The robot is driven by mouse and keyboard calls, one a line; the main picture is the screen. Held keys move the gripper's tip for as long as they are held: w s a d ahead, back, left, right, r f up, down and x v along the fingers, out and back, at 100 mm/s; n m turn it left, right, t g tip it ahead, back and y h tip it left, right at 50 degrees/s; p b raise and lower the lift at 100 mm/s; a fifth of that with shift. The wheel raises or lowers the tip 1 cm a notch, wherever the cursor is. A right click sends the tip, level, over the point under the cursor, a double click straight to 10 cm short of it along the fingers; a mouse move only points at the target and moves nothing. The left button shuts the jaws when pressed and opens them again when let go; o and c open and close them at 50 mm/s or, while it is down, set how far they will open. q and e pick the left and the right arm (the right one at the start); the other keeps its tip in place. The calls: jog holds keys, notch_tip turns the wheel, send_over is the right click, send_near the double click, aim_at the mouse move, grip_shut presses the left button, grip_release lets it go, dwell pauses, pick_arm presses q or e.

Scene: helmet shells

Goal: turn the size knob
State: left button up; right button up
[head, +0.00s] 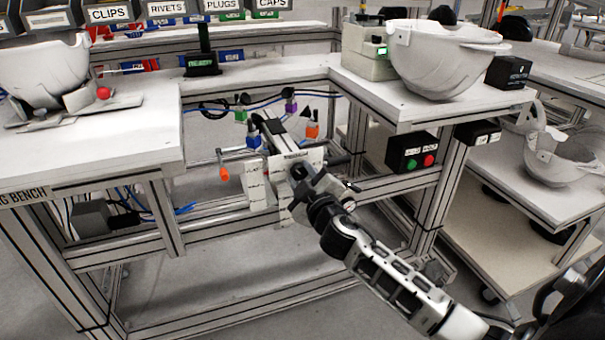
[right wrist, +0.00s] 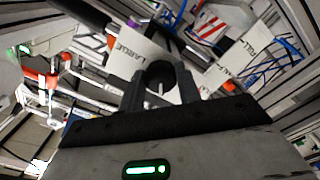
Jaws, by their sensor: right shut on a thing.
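The size knob (right wrist: 158,72) is a dark round knob on a white labelled plate (right wrist: 135,52) in the right wrist view. One label there reads LARGE. In the head view the plate (head: 312,157) is at the front of the bench frame, under the bench top, with MEDIUM on its upper edge. My right gripper (head: 302,183) reaches it from the lower right and hides most of the knob there. In the right wrist view the fingers of my right gripper (right wrist: 161,88) are on both sides of the knob, shut on it. My left gripper is not in view.
An orange-handled crank (head: 223,172) hangs left of the plate. A box with green and red buttons (head: 411,153) is to the right. White helmet shells stand on the left bench, on the right bench (head: 440,65) and on a cart.

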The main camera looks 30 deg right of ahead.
jog(key=n+p, duration=0.1)
jog(key=n, duration=0.2)
jog(key=shift+r+n, duration=0.1)
jog(key=shift+n, duration=0.3)
jog(key=n, duration=0.2)
jog(key=shift+n+p, duration=0.3)
jog(key=shift+p, duration=0.1)
jog(key=n, duration=0.2)
jog(key=shift+n+p, duration=0.35)
jog(key=shift+n, duration=0.05)
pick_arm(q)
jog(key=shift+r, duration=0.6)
pick_arm(e)
jog(key=shift+n, duration=0.7)
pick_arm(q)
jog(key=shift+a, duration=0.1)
pick_arm(e)
jog(key=o, duration=1)
jog(key=shift+c, duration=0.2)
